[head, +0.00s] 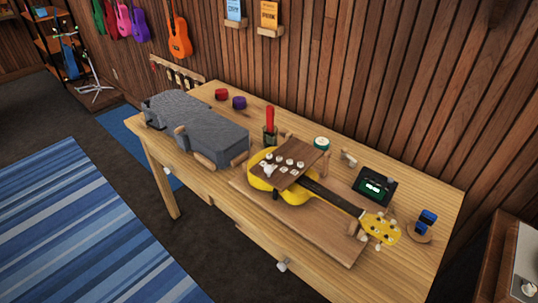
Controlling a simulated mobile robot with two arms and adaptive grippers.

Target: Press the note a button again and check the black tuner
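The black tuner (366,199) stands on the right half of the wooden table, behind the ukulele's neck. Its screen is lit green with small pale marks that I cannot read. A brown panel (307,156) with several white buttons lies over the body of a yellow ukulele (258,183). The labels on the buttons are too small to read, so I cannot tell which one is note A. The ukulele rests on a wooden board, its yellow headstock to the right. Neither of my grippers is in view.
A grey case (205,125) lies on the left of the wooden table (310,255). A red-handled tool (269,118) stands in a dark holder behind the ukulele. Red (221,94) and purple (239,102) round items sit at the back. A blue item (428,217) is at the right end.

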